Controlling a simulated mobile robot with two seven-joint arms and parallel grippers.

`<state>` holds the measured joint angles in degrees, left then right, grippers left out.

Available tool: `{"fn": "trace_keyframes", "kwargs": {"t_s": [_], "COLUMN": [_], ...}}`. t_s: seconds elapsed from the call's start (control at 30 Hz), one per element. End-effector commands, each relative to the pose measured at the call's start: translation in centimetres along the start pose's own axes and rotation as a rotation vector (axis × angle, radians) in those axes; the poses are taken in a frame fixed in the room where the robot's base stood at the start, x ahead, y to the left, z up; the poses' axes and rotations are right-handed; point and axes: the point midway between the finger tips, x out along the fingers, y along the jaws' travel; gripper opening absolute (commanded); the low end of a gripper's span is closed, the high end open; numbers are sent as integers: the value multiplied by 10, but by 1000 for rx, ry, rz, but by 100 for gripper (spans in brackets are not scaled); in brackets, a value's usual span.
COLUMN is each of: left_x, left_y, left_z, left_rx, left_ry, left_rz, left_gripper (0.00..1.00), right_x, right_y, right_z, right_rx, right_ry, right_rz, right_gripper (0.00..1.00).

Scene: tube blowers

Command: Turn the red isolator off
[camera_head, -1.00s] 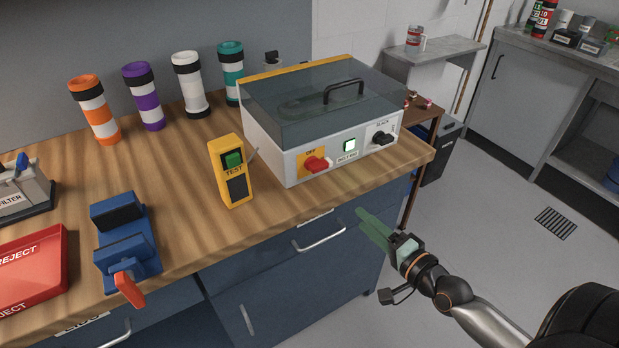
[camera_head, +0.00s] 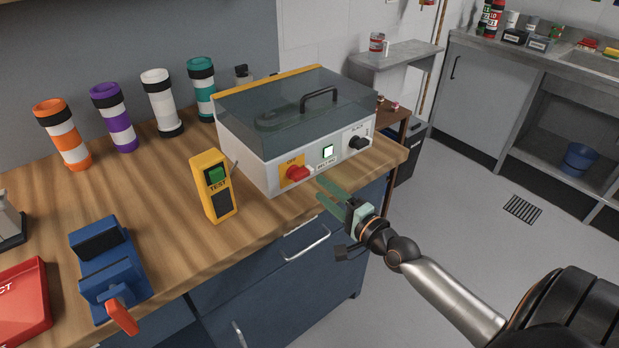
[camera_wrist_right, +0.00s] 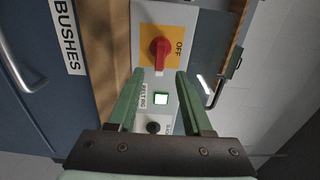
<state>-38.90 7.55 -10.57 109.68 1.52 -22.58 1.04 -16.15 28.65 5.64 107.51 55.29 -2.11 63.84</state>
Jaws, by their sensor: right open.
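The red isolator (camera_head: 298,173) is a red rotary knob on a yellow plate marked OFF, on the front of a grey box with a dark clear lid (camera_head: 296,108). In the right wrist view the red knob (camera_wrist_right: 160,52) lies ahead, between and beyond the fingertips. My right gripper (camera_head: 322,190) has green fingers, is open and empty, and is just to the right of the knob, apart from it. It also shows in the right wrist view (camera_wrist_right: 161,82) with the fingers spread. My left gripper is not in view.
A lit green-white button (camera_head: 328,152) and a black knob (camera_head: 359,143) sit right of the isolator. A yellow TEST unit (camera_head: 213,187) stands left of it, on the wooden bench. A blue vise (camera_head: 108,266) is at the front left. Drawer handles (camera_head: 306,243) lie below the bench edge.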

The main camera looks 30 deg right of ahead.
Motion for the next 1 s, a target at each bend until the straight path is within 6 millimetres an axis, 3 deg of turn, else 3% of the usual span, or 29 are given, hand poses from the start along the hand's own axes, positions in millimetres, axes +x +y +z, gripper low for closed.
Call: {"fn": "trace_keyframes", "kwargs": {"t_s": [0.2, 0.4, 0.8, 1.0], "left_x": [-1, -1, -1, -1], "left_y": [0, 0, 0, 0], "left_z": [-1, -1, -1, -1], "left_rx": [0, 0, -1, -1], "left_ry": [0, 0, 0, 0], "left_rz": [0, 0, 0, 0], "left_gripper": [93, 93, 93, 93], "right_x": [34, 52, 58, 57], "right_y": [-1, 0, 0, 0], "right_z": [0, 0, 0, 0], "right_rx": [0, -1, -1, 0], "right_ry": [1, 0, 0, 0], "right_rz": [-3, -1, 0, 0], "right_gripper": [50, 50, 50, 28]}}
